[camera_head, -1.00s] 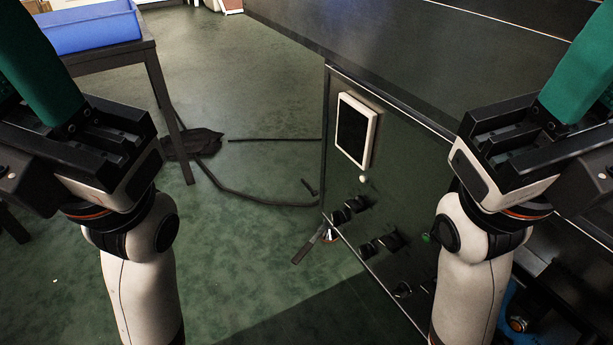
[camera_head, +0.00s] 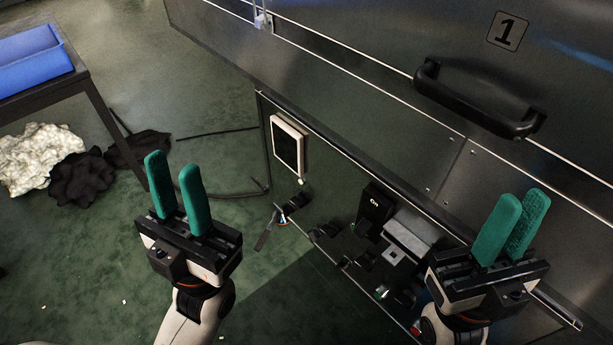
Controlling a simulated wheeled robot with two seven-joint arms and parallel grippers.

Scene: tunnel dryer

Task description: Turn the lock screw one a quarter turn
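A dark metal machine housing (camera_head: 350,95) fills the upper right, with a plate marked 1 (camera_head: 508,33) and a black bar handle (camera_head: 480,100). Small screw heads (camera_head: 428,189) show on the panel below the handle; I cannot tell which, if any, is lock screw one. My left gripper (camera_head: 171,164) has two green fingers standing apart, open and empty, over the floor left of the machine. My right gripper (camera_head: 524,196) is in front of the machine's lower right panels, below the handle; its green fingers look apart and empty, partly overlapping in this view.
A white-framed dark screen (camera_head: 287,147) is on the machine's front corner. Below it is an open area with black components and a grey box (camera_head: 408,237). A table with a blue bin (camera_head: 32,60) stands at left, with white and black heaps on the floor.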

